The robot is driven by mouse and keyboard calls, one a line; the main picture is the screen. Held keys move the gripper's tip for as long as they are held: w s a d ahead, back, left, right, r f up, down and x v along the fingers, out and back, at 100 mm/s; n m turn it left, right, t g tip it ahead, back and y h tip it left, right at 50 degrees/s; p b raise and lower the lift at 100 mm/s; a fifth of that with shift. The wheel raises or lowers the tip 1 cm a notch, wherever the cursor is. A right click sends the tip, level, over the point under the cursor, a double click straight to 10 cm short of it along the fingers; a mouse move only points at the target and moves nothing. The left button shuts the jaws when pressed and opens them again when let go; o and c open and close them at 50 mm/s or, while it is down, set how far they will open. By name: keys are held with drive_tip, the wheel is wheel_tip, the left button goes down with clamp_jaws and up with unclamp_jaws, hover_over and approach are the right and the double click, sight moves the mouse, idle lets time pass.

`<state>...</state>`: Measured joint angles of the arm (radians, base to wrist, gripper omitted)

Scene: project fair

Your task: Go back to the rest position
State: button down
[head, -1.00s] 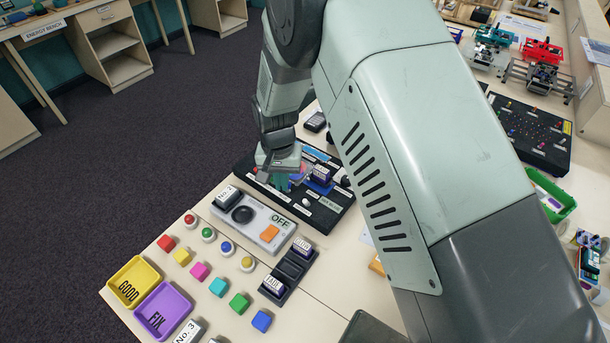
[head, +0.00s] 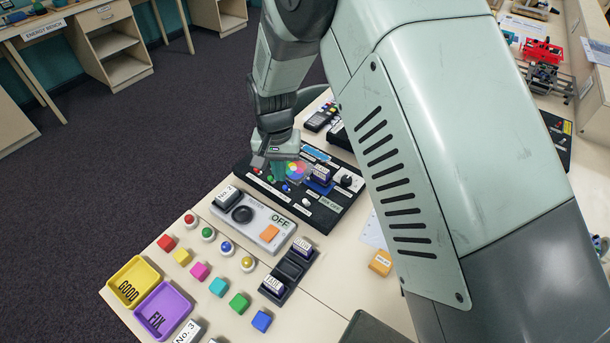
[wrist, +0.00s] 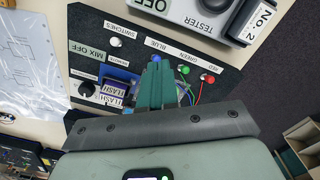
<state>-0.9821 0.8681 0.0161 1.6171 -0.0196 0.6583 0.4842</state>
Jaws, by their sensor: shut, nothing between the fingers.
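My gripper (head: 277,168) is in the head view, above the left part of the black colour-mixing panel (head: 282,201). Its green fingers point down, pressed together with nothing between them. In the wrist view the shut fingers (wrist: 157,85) show over the same panel, and they hide part of it. I cannot tell the exact gap between the fingertips and the panel. My arm reaches across the right of the head view and hides part of the table there.
The tester box (head: 258,226) stands just in front of the panel. A dark holder with blocks (head: 290,271), a yellow tray (head: 134,283) and a purple tray (head: 163,313) are nearer. Several coloured cubes and buttons lie between. Dark floor (head: 120,140) is open at left.

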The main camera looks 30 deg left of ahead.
drive_tip(key=shift+r, duration=1.1)
drive_tip(key=w+d+r+m+t+y, duration=0.1)
drive_tip(key=w+d+r, duration=0.3)
drive_tip(key=d+r, duration=0.65)
drive_tip(key=w+d+r+m+t, duration=0.1)
drive_tip(key=w+d+r, duration=0.2)
drive_tip(key=d+r, duration=0.75)
drive_tip(key=s+d+r+m+t, duration=0.2)
drive_tip(key=s+d+r, duration=0.2)
drive_tip(key=d+r, duration=0.5)
drive_tip(key=s+d+m+t+h, duration=0.1)
drive_tip(key=s+d, duration=1)
drive_tip(key=d, duration=0.3)
drive_tip(key=shift+s+m+t, duration=0.3)
drive_tip(key=shift+s, duration=0.1)
